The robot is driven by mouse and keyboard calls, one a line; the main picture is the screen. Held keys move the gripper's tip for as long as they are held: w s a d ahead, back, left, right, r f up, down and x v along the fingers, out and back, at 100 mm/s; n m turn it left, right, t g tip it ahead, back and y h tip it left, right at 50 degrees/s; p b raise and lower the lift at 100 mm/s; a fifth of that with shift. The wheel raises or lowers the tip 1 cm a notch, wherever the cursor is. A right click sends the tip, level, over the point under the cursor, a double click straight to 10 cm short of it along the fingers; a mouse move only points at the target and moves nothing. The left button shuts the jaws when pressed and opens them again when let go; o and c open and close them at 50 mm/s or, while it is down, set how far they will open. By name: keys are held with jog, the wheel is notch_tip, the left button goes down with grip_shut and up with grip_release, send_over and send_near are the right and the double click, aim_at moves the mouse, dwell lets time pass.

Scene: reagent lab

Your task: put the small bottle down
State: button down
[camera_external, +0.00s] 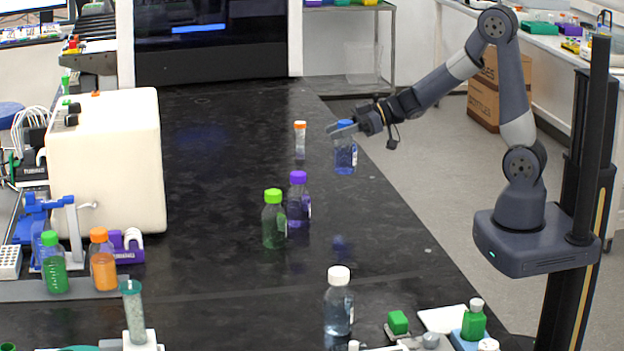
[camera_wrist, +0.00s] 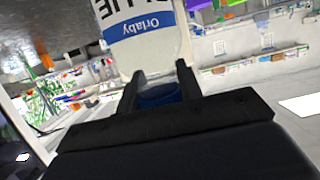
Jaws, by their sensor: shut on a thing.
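The small bottle (camera_external: 345,157) has a blue cap and blue liquid. My gripper (camera_external: 343,128) is shut on it at the cap and holds it upright above the right side of the black bench (camera_external: 385,255). A faint blue reflection shows on the bench top below it. In the wrist view, my gripper (camera_wrist: 160,82) has its two fingers on either side of the blue cap (camera_wrist: 158,96). The bottle's white and blue label (camera_wrist: 143,28) reads "Orlaby" upside down there. The bottle's far end is cut off by the frame's top.
An orange-capped bottle (camera_external: 300,142) stands just left of the held bottle. Purple-capped (camera_external: 298,205) and green-capped (camera_external: 273,222) bottles stand nearer the middle. A white-capped bottle (camera_external: 338,305) stands at the front. The bench between them and its right edge is clear.

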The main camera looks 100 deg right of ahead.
aim_at(336, 144)
notch_tip(336, 144, up, 6)
jog(key=shift+f, duration=0.25)
jog(key=shift+w+a+r, duration=0.15)
jog(key=shift+w+a, duration=0.2)
jog(key=shift+w, duration=0.15)
jog(key=w+a+n+g+y+p, duration=0.15)
jog(key=w+a+n+y, duration=0.3)
jog(key=w+a, duration=1.4)
jog(key=w+a+n+g+y+p, duration=0.1)
jog(key=w+a+y, duration=0.1)
jog(key=a, duration=1.4)
jog(key=w+a+n+y+p, duration=0.2)
jog(key=w+a, duration=0.1)
jog(key=a, duration=1.4)
jog(key=shift+s+d+f, duration=0.1)
jog(key=shift+d+f, duration=0.1)
jog(key=shift+f, duration=1.15)
jog(key=shift+s+d+f, duration=0.1)
jog(key=shift+d+f, duration=0.05)
jog(key=shift+f, duration=1.15)
